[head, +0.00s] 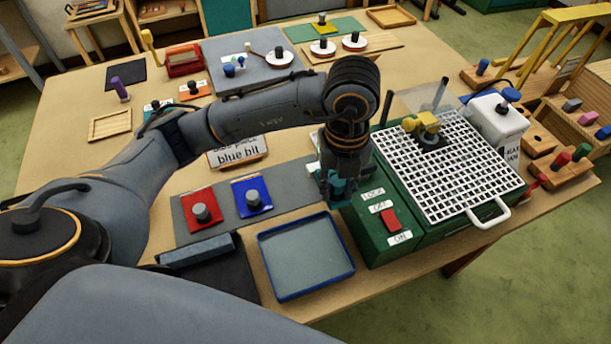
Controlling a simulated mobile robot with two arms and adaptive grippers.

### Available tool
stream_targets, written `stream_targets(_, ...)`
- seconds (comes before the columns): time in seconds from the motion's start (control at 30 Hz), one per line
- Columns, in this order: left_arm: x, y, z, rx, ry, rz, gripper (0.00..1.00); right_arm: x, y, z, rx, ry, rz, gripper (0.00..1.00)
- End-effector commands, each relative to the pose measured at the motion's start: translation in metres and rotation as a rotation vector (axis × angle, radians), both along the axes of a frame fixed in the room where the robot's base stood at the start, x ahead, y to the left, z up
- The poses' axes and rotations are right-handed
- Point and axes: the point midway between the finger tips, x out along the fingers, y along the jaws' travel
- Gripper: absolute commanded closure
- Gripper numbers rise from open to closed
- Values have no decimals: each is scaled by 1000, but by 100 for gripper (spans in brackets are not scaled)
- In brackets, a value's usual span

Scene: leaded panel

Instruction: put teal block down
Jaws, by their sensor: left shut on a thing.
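My left gripper (338,196) points down near the middle of the head view, just left of the green machine's switch box. It is shut on the teal block (343,187), of which only a small part shows between and behind the dark fingers. The block is over or close to the right end of the grey mat (290,183); I cannot tell whether it touches anything below. My right gripper is not in view.
A blue-rimmed tray (348,276) lies in front of the gripper. Red (199,211) and blue (252,197) knobbed plates are on the mat to the left. The green machine (377,240) with its white grid (450,165) stands close on the right.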

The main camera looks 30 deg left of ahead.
Motion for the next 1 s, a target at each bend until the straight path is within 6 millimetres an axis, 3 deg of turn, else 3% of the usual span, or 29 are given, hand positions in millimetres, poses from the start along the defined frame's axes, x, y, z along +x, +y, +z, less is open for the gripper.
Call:
stream_targets(0.27,38,60,-28,3,6,6,100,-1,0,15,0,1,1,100)
stream_targets(0.43,53,80,-60,4,5,2,100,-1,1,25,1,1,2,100)
stream_targets(0.77,65,98,-89,2,4,0,100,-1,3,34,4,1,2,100)
stream_targets(1.0,65,97,-117,0,1,-4,100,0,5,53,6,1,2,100)
